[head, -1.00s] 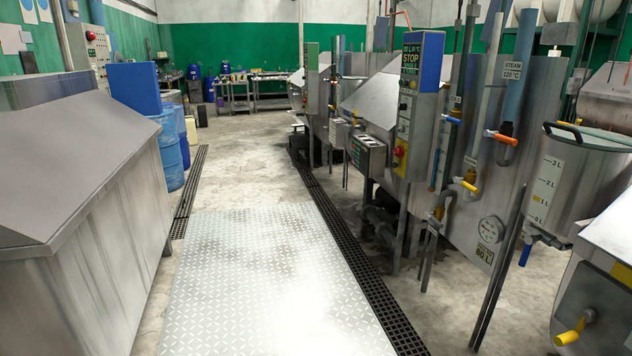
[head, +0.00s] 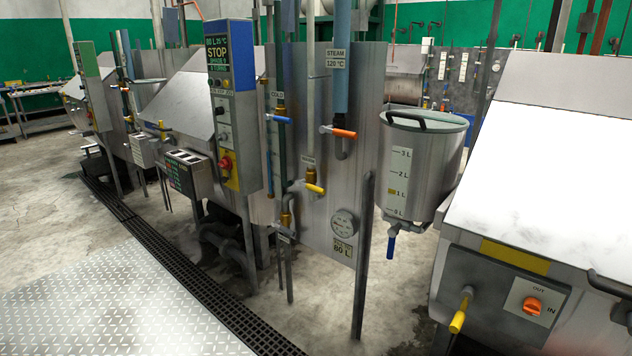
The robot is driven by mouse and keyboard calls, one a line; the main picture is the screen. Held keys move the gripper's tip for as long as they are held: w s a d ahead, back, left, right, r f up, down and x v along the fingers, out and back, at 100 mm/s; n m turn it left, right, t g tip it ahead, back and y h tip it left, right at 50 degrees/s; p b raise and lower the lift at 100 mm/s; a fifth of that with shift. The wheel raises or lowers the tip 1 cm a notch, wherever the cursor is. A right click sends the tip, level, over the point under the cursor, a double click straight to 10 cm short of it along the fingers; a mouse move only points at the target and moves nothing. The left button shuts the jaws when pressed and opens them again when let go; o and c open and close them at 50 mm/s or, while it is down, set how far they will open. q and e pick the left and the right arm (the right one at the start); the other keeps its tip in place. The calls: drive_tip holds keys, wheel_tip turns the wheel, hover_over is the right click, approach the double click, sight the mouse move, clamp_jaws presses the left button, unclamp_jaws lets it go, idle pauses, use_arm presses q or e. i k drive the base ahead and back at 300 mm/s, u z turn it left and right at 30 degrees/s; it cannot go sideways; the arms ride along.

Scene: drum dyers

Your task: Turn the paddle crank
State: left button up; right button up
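A crank with a yellow handle (head: 459,318) sticks out from a dark panel (head: 480,278) on the front of the steel vat (head: 560,180) at the right. Its handle hangs down and tilts to the left. No label on it can be read, so I cannot tell for sure that it is the paddle crank. Beside it is an orange OUT/IN knob (head: 532,305) on a white plate. Neither of my grippers is in view.
A steel measuring tank (head: 410,175) with a blue tap (head: 391,243) stands left of the vat. A control box (head: 230,110) reads STOP. Pipes with coloured valve handles stand between them. Diamond-plate floor (head: 110,310) and a drain grate (head: 190,280) are clear at lower left.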

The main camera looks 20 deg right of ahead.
sight(468, 294)
drive_tip(key=z, duration=1)
drive_tip(key=i, duration=0.85)
drive_tip(key=z, duration=0.9)
